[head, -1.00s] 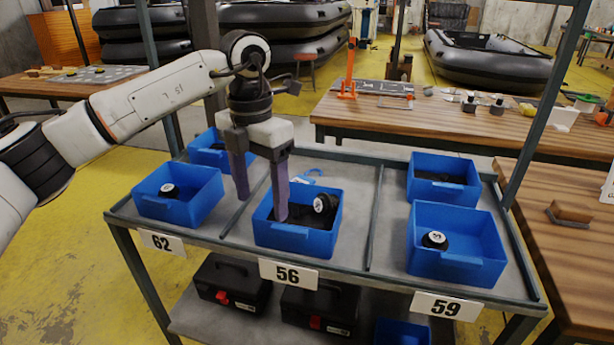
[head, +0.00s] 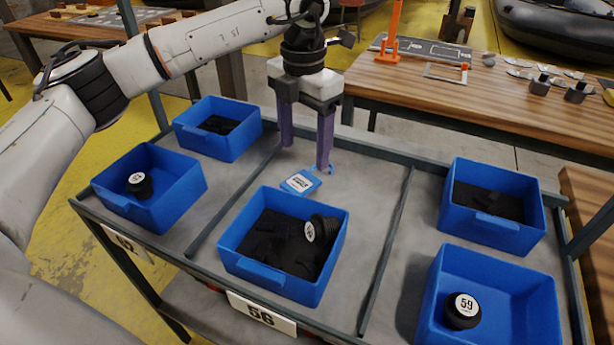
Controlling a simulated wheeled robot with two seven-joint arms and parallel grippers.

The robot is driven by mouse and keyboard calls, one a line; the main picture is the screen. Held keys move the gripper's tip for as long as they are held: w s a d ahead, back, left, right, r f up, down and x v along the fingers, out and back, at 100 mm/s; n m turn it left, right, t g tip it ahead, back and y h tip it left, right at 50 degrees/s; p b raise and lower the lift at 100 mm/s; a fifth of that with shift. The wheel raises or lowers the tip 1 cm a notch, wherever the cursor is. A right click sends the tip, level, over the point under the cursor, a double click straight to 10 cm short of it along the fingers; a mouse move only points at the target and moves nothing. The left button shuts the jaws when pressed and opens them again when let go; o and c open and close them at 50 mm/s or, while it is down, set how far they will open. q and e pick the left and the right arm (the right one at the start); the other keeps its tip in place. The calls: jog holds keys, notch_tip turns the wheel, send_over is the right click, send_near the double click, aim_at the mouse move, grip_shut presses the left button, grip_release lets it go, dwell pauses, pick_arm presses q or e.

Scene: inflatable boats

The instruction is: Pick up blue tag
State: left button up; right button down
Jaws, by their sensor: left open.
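The blue tag (head: 301,182) lies flat on the grey shelf surface, behind the middle blue bin. It has a white printed label and a small blue loop at its right end. My left gripper (head: 305,158) is above and just behind the tag, pointing down. Its two purple fingers are apart, with nothing visible between them. The right finger comes down close to the tag's loop; I cannot tell whether they touch. My right gripper is not in view.
The middle bin (head: 246,264) holds black pieces and a black cap. Left bins (head: 177,207) (head: 236,148) and right bins (head: 535,290) (head: 494,232) stand in the side lanes. Metal dividers (head: 386,250) separate the lanes. A wooden table (head: 420,100) is behind.

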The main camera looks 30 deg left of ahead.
aim_at(304, 180)
pick_arm(q)
notch_tip(304, 180, down, 7)
jog(key=shift+w+a+f, duration=0.1)
jog(key=shift+a, duration=0.05)
jog(key=c, duration=1.2)
notch_tip(304, 180, up, 10)
jog(key=shift+r, duration=0.1)
